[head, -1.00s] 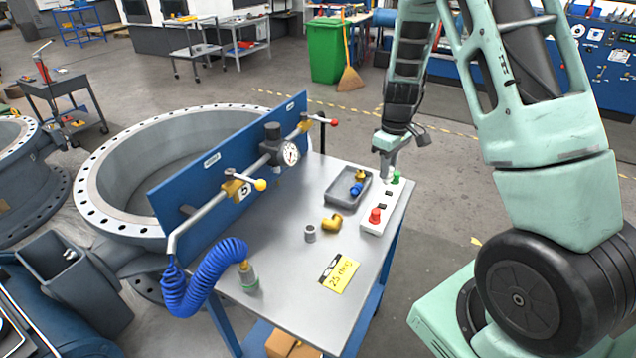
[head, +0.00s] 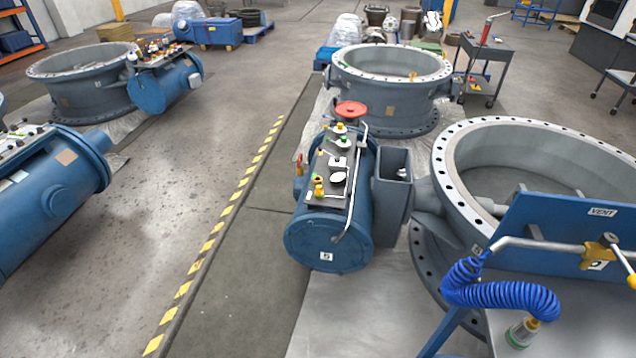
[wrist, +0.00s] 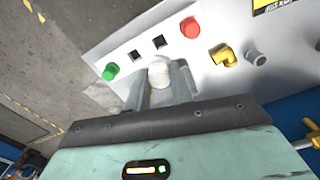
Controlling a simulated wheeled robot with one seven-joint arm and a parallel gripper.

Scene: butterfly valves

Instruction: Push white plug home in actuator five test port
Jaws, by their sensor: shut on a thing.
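In the wrist view my gripper (wrist: 160,86) is shut on a white rounded plug (wrist: 159,70). They are over the white box with the green and red buttons; I cannot tell whether the plug touches it. My gripper is out of the head view. The blue actuator (head: 328,243) with a "5" label stands in the middle of the head view. A dark panel (head: 324,196) on its top carries yellow, white and green-tipped fittings and a pale round face. I cannot make out which fitting is the test port.
The white button box (wrist: 112,50) has a green button (wrist: 111,70), a red button (wrist: 190,28) and two black squares. A brass elbow (wrist: 224,55) lies nearby. A blue coiled hose (head: 500,291) hangs right of the actuator. The striped floor lane (head: 215,240) to its left is clear.

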